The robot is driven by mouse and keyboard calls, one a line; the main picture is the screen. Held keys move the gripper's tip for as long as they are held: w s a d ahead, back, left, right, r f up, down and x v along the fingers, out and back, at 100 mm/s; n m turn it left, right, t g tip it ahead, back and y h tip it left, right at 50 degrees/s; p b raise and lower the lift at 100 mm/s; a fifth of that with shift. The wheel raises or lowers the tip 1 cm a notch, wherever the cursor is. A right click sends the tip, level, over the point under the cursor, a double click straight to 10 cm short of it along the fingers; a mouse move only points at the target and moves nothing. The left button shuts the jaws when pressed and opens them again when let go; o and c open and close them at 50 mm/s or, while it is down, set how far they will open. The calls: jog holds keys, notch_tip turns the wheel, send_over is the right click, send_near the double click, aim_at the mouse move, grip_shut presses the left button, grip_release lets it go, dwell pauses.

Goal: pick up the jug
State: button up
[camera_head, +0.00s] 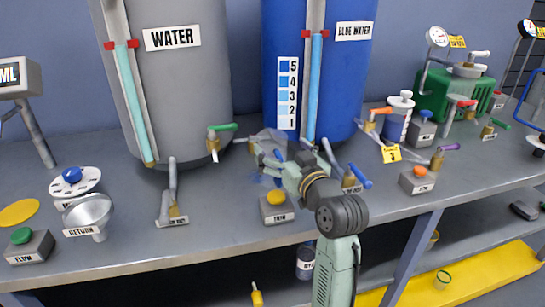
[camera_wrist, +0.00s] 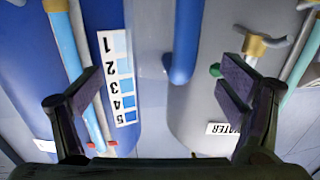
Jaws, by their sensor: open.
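A clear, see-through jug (camera_head: 268,137) stands on the bench in front of the tanks, partly hidden behind my gripper. A blue upright bar (camera_wrist: 186,40), which looks like its handle, shows in the wrist view. My gripper (camera_head: 279,160) is open and empty, just in front of the jug. In the wrist view my gripper (camera_wrist: 160,82) has its two dark fingers wide apart, with the blue bar ahead between them, nearer the right finger. I see no contact. The jug's clear body is hard to make out.
A grey WATER tank (camera_head: 178,75) and a BLUE WATER tank (camera_head: 262,60) stand behind. A green-handled tap (camera_head: 219,131) is left of my gripper. A yellow-button box (camera_head: 276,207) sits close below it. The funnel (camera_head: 88,213) stands at the left.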

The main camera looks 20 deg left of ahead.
jog(key=p+x, duration=0.1)
jog(key=x, duration=0.3)
jog(key=shift+a, duration=0.15)
jog(key=shift+c, duration=0.4)
jog(key=c, duration=1.5)
jog(key=shift+c, duration=0.3)
jog(key=shift+r, duration=0.15)
